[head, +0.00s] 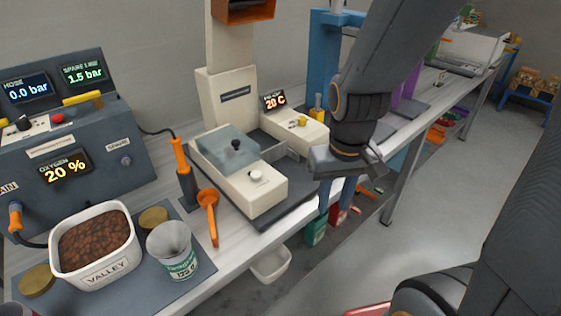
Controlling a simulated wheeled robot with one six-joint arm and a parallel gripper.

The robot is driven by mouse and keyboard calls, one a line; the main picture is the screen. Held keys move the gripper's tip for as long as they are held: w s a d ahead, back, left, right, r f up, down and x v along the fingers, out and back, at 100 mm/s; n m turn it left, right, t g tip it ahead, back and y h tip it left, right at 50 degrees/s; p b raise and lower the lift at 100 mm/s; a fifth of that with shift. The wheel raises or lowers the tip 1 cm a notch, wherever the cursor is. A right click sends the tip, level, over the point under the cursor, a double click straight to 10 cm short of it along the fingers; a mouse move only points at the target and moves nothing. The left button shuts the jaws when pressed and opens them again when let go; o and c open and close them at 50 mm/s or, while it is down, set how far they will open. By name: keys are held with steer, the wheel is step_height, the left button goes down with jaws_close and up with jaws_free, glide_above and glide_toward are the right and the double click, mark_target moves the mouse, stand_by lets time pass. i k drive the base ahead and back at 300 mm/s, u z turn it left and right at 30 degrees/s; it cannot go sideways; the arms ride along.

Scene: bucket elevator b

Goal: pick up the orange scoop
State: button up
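The orange scoop (211,222) lies at the front of the white bench, its round bowl toward the back and its handle running toward the bench's front edge. It lies between a dark tool with an orange grip on the left and a cream machine on the right. My gripper (335,205) hangs pointing down to the right of the cream machine, well to the right of the scoop and apart from it. Its two blue fingers look spread with a gap between them, and nothing shows between them.
A white tub marked VALLEY (94,278) holds brown granules. A grey-white cup (171,245) stands beside it. The cream machine (240,170) with a clear lid lies between scoop and gripper. A dark panel (70,130) stands behind left. A white bin (271,264) sits below the bench.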

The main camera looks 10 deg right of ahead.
mark_target(208, 198)
steer(key=z, duration=1.35)
steer(key=k, duration=1.8)
steer(key=u, duration=0.65)
